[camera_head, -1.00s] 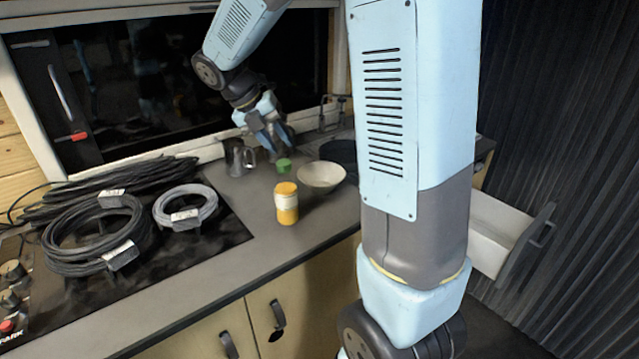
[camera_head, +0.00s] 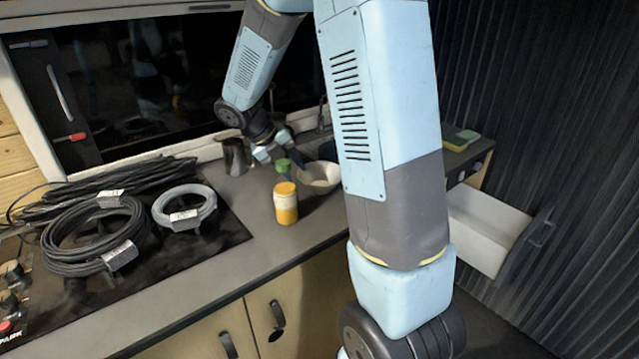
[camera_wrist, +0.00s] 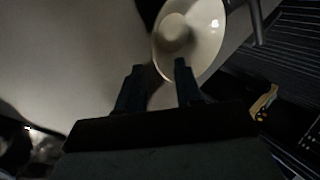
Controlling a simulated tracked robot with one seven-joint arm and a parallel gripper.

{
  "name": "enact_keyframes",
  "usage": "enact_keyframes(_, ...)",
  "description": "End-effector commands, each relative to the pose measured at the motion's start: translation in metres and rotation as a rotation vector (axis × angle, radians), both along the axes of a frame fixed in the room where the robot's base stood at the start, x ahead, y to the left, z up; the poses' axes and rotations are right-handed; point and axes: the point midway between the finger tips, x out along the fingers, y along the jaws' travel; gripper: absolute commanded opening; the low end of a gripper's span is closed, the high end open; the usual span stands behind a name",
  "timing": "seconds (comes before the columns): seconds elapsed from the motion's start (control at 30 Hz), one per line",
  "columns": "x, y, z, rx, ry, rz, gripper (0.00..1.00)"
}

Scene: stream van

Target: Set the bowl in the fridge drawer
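The pale bowl (camera_head: 321,176) stands upright on the counter, its right side partly hidden behind my arm. In the wrist view the bowl (camera_wrist: 203,30) is at the top, just beyond my fingers. My gripper (camera_head: 281,158) is at the bowl's left, low over the counter. In the wrist view my gripper (camera_wrist: 159,77) has its two fingers apart with nothing clamped between them. The right fingertip overlaps the bowl's near rim; I cannot tell whether they touch. The white fridge drawer (camera_head: 490,228) is pulled out at the right, below counter height, and looks empty where visible.
A yellow jar with a white label (camera_head: 286,204) and a small green object (camera_head: 283,166) stand close to the bowl. A metal pitcher (camera_head: 235,158) is behind, at left. Coiled cables (camera_head: 92,236) lie on the hob. A sponge (camera_head: 461,138) lies at the counter's right end.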

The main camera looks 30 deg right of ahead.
Motion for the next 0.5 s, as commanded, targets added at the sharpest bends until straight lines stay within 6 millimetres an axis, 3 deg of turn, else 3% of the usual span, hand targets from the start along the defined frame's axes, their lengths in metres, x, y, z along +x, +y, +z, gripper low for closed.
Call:
enact_keyframes(0.3,-0.002,-0.019,-0.033,-0.001,0.003,-0.002,0.36)
enact_keyframes(0.5,-0.004,-0.026,-0.044,0.000,0.001,-0.001,0.36)
